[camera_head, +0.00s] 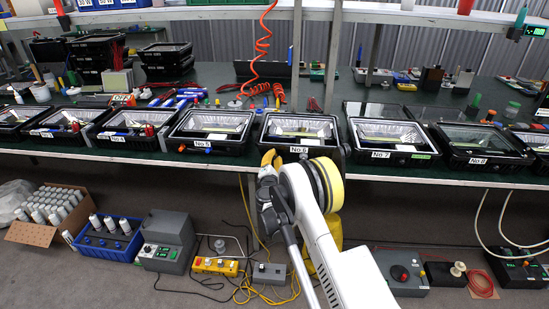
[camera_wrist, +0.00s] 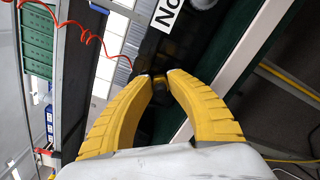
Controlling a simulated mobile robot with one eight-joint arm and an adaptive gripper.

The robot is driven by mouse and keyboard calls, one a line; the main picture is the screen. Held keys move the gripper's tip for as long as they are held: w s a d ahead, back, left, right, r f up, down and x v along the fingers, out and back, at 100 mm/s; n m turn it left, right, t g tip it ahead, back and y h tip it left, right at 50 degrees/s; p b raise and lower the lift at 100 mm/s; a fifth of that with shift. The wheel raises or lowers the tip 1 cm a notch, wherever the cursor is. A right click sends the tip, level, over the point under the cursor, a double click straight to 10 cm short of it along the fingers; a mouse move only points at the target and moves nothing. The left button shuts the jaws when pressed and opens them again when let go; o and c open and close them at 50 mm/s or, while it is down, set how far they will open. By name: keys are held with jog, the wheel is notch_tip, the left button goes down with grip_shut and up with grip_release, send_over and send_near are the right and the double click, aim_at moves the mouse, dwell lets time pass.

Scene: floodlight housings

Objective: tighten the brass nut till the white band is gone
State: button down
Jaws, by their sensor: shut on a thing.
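Floodlight housing No.6 (camera_head: 303,128) stands at the front edge of the bench, with its label (camera_wrist: 166,14) partly in the wrist view. My gripper (camera_head: 271,158) reaches up to the front of this housing, at the left of its label. In the wrist view the two yellow fingers of my gripper (camera_wrist: 157,76) close in on a small yellowish piece, the brass nut (camera_wrist: 159,82), at the dark housing. The fingertips hide most of the nut. I cannot make out a white band in either view.
Housings No.5 (camera_head: 212,130) and No.7 (camera_head: 388,137) stand on either side along the bench edge. A coiled red hose (camera_head: 262,45) hangs behind No.6 and also crosses the wrist view (camera_wrist: 82,32). Boxes and a yellow cable lie on the floor below.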

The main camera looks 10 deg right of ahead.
jog(key=m, duration=0.7)
jog(key=shift+f, duration=0.1)
jog(key=m, duration=0.3)
jog(key=shift+f+m, duration=0.1)
jog(key=shift+m, duration=0.3)
jog(key=m, duration=0.3)
jog(key=shift+m, duration=0.3)
jog(key=m, duration=0.5)
jog(key=shift+a+f, duration=0.1)
jog(key=shift+f, duration=0.05)
jog(key=m, duration=0.5)
jog(key=shift+w+a, duration=0.1)
jog(key=c, duration=1.2)
grip_release()
jog(key=shift+c, duration=0.2)
